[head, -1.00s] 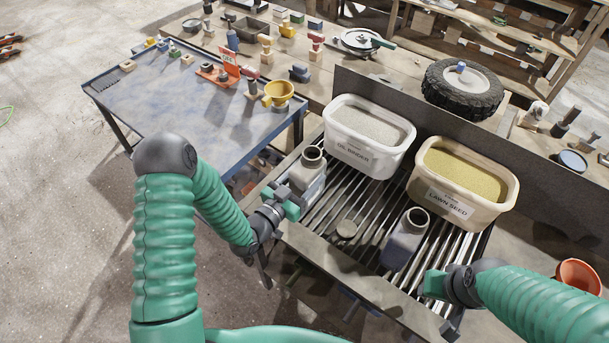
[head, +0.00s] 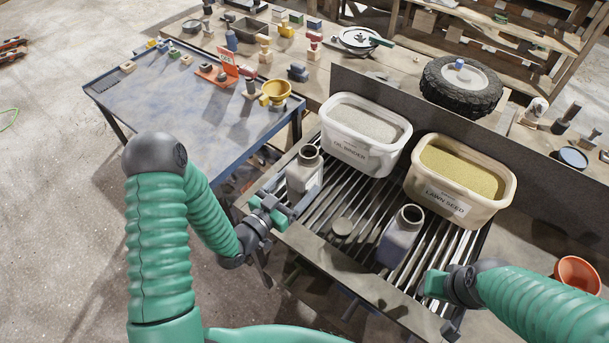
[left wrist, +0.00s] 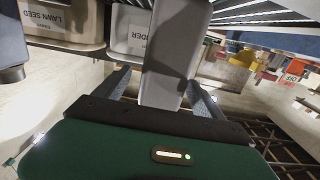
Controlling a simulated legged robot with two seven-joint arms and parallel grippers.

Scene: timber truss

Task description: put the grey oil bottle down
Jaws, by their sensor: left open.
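A grey oil bottle (head: 302,178) with an open neck stands upright on the slatted rack (head: 323,205), at its left end. My left gripper (head: 282,207) is open at the near left side of this bottle. In the left wrist view, the bottle (left wrist: 172,60) shows ahead, between and beyond the two spread fingers (left wrist: 160,95), with a gap on each side. A second, bluish-grey bottle (head: 398,243) stands upright to the right on the rack. My right gripper (head: 432,284) is at the rack's front right; its jaws are not clear.
Bins labelled oil binder (head: 352,150) and lawn seed (head: 448,198) stand behind the bottles. A blue-topped table (head: 180,105) is at left, an orange bowl (head: 578,272) at right.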

